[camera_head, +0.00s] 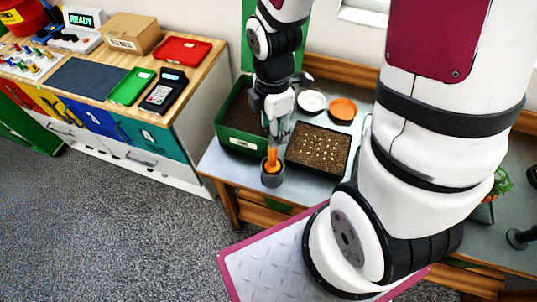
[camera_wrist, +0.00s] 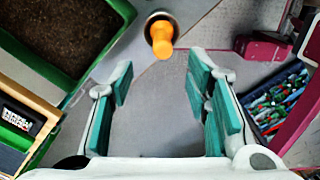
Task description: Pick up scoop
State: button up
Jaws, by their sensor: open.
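The scoop (camera_head: 272,157) shows as an orange handle standing up out of a small dark grey pot (camera_head: 272,179) near the table's front edge. The rest of it is hidden in the pot. In the wrist view, the orange handle (camera_wrist: 162,40) is at top centre, and the pot's rim (camera_wrist: 150,17) shows around it. My gripper (camera_head: 279,135) is above and close to the handle in the head view. In the wrist view, my gripper (camera_wrist: 160,85) has its teal-padded fingers apart with nothing between them. The handle lies just beyond the fingertips.
A green planter (camera_head: 240,143) with soil stands left of the pot. A black seed tray (camera_head: 318,168) is to its right. A white saucer (camera_head: 312,101) and an orange saucer (camera_head: 343,108) lie behind. A wooden-topped counter (camera_head: 193,68) stands farther left. Grey floor (camera_head: 110,230) is clear in front.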

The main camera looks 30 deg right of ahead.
aim_at(273, 164)
notch_tip(273, 164, down, 3)
jog(key=shift+f, duration=0.2)
jog(key=shift+s+d+f+p, duration=0.15)
jog(key=shift+f+p, duration=0.1)
jog(key=shift+f, duration=0.65)
jog(key=shift+s+a+f+p, duration=0.1)
jog(key=shift+f+p, duration=0.1)
jog(key=shift+f, duration=0.65)
jog(key=shift+w+f, duration=0.1)
jog(key=shift+f, duration=0.75)
grip_shut()
